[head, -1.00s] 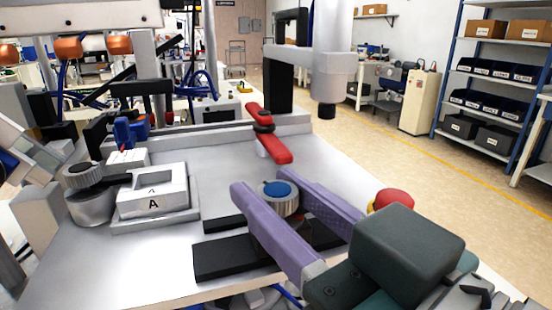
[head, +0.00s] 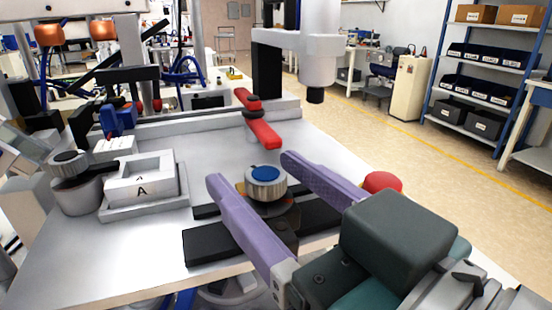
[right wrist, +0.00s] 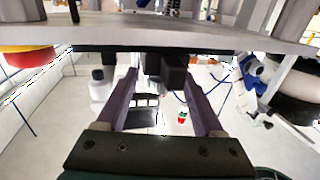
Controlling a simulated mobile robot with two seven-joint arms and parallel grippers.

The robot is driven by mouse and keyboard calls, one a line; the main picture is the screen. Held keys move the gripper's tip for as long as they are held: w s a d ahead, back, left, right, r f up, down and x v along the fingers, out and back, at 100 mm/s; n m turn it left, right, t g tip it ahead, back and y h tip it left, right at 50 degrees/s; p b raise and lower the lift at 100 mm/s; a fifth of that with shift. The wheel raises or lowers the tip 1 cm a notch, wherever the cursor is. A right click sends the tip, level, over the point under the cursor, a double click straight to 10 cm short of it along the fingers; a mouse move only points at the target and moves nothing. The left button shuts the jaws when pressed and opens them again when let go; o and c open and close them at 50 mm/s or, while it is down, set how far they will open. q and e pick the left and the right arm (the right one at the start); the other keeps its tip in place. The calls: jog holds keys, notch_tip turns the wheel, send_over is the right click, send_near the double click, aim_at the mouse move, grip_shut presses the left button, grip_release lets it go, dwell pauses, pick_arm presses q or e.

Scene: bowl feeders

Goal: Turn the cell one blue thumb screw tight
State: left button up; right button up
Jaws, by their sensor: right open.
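The blue-topped thumb screw (head: 265,180) has a ridged silver rim and stands upright near the front of the metal plate, between dark pads. My right gripper (head: 250,170) comes in from the lower right with its two purple fingers spread wide. One finger is left of the screw and the other right of it, with a visible gap on each side. In the right wrist view, the open fingers (right wrist: 162,75) show near the plate's edge, and the screw cannot be made out. My left gripper is not in view.
A red lever (head: 260,125) lies behind the screw. A grey block marked A (head: 142,182) and a knurled knob (head: 72,165) stand at the left. A red button (head: 382,183) is beside the right finger. A white column (head: 318,65) hangs at the back.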

jog(key=v, duration=0.9)
jog(key=shift+s, duration=0.2)
jog(key=shift+d, duration=0.15)
